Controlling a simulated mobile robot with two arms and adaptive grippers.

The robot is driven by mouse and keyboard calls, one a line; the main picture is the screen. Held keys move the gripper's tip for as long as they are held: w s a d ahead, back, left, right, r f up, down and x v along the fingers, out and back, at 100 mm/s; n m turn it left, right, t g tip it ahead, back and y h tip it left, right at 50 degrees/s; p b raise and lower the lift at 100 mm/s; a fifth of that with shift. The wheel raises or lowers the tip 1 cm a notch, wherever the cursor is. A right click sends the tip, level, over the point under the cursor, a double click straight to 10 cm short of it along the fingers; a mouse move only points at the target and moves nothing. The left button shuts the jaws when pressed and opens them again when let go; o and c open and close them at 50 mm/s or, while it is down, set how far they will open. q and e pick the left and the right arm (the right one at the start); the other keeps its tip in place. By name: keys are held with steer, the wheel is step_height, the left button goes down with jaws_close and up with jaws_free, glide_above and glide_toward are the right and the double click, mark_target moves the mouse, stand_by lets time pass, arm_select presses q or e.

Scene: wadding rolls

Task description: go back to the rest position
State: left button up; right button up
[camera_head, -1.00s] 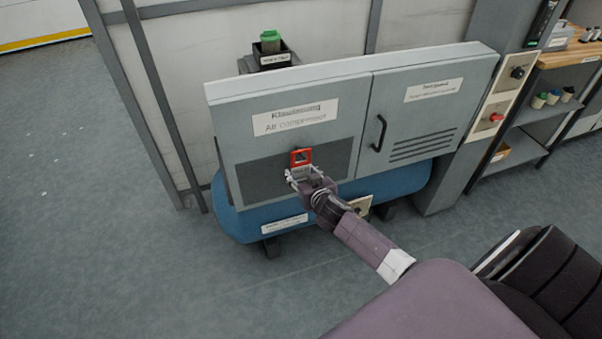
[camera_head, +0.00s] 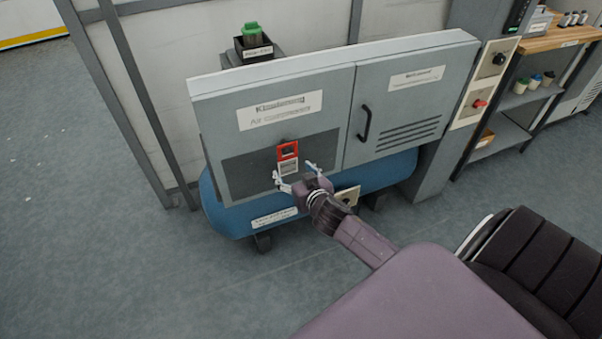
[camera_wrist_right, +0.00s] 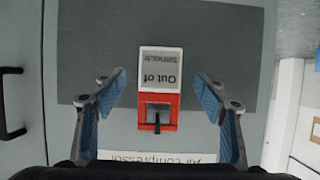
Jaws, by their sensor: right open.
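My right gripper (camera_head: 296,177) is open in front of the grey air compressor cabinet (camera_head: 260,97). In the right wrist view its two blue-padded fingers (camera_wrist_right: 162,97) stand wide apart with nothing between them touching. A red holder (camera_wrist_right: 158,109) with a grey "Out of service" tag (camera_wrist_right: 160,66) is on the dark panel. In the head view the red holder (camera_head: 288,150) is just above the gripper, with the tag (camera_head: 289,168) hanging below it. My left gripper is not in view.
A blue tank (camera_head: 228,215) lies under the cabinet. The cabinet's right door has a black handle (camera_head: 365,123). A panel with a red knob (camera_head: 480,104) and a shelf with a wooden top (camera_head: 548,45) stand to the right. The floor (camera_head: 90,260) at the left is clear.

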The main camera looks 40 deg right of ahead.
steer(key=v, duration=0.7)
steer(key=shift+f, duration=0.15)
steer(key=s+a+f+n+g+y, duration=0.15)
steer(key=s+f, duration=0.35)
steer(key=f, duration=0.5)
steer(key=s+a+f+g, duration=0.1)
steer(key=s+f+g, duration=0.2)
steer(key=s+f, duration=0.5)
steer(key=s+a+f+n+g, duration=0.1)
steer(key=s+a+f+g, duration=0.15)
steer(key=f, duration=1.05)
steer(key=s+a+f+n+g, duration=0.1)
steer(key=s+f, duration=0.3)
steer(key=s, duration=0.5)
steer(key=s+a+f+g+y, duration=0.1)
steer(key=s+f, duration=0.4)
steer(key=s, duration=0.5)
steer(key=s+a+f+n+g, duration=0.1)
steer(key=s+a+f+g, duration=0.2)
steer(key=s, duration=0.6)
step_height(320, 180, down, 2)
steer(key=shift+s+a+f+n+y+p, duration=0.2)
steer(key=shift+s+a+n+y+p, duration=0.15)
steer(key=shift+a, duration=0.75)
